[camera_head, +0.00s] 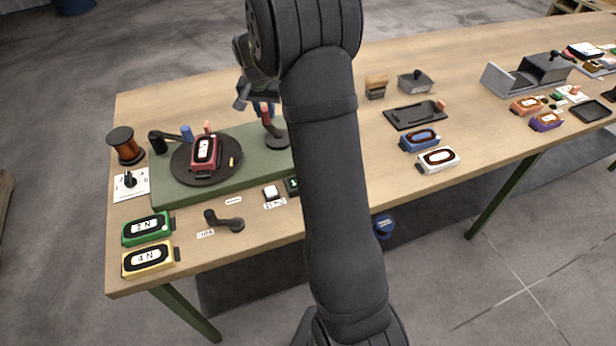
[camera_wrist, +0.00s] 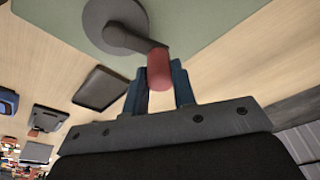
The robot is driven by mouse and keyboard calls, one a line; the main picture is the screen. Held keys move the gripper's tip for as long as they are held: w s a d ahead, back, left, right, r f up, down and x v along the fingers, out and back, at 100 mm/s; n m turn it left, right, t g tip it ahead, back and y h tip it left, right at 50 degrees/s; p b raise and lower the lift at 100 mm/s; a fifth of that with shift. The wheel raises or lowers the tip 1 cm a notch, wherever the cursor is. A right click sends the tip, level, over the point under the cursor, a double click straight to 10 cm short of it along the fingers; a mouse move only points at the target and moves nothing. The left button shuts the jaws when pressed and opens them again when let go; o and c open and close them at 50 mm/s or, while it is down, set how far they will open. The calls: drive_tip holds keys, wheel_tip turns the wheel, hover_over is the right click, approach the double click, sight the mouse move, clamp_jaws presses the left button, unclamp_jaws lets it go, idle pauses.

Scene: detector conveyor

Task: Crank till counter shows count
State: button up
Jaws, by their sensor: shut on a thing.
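The crank is a dark grey round base with an arm and an upright red handle (camera_head: 266,115), at the right end of the green board (camera_head: 230,190). In the wrist view the crank's grey disc (camera_wrist: 116,22) lies at the top, with the red handle between my blue fingers. My gripper (camera_wrist: 158,78) is shut on the red handle. In the head view my gripper (camera_head: 264,106) is partly hidden behind my arm. A small dark display with green marks (camera_head: 292,185), perhaps the counter, is mostly hidden by my arm; its reading cannot be made out.
A black turntable (camera_head: 184,172) carries a red labelled device (camera_head: 206,152) left of the crank. A white button (camera_head: 271,192) is at the board's front edge. Green (camera_head: 148,228) and yellow (camera_head: 148,259) devices lie front left. A dark tray (camera_head: 414,115) lies to the right.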

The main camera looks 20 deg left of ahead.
drive_tip(key=shift+w+d, duration=0.45)
drive_tip(key=shift+w, duration=0.1)
drive_tip(key=shift+w+d+f, duration=0.1)
drive_tip(key=shift+w+d, duration=0.45)
drive_tip(key=shift+d, duration=0.2)
drive_tip(key=shift+w+d, duration=0.15)
drive_tip(key=shift+d, duration=0.4)
drive_tip(key=shift+w+d, duration=0.15)
drive_tip(key=shift+d, duration=0.4)
drive_tip(key=shift+s+d, duration=0.1)
drive_tip(key=shift+d, duration=1)
drive_tip(key=shift+s+d, duration=0.35)
drive_tip(key=shift+d, duration=0.2)
drive_tip(key=shift+s+d, duration=0.35)
drive_tip(key=shift+d, duration=0.2)
drive_tip(key=shift+w, duration=0.1)
drive_tip(key=shift+a, duration=0.1)
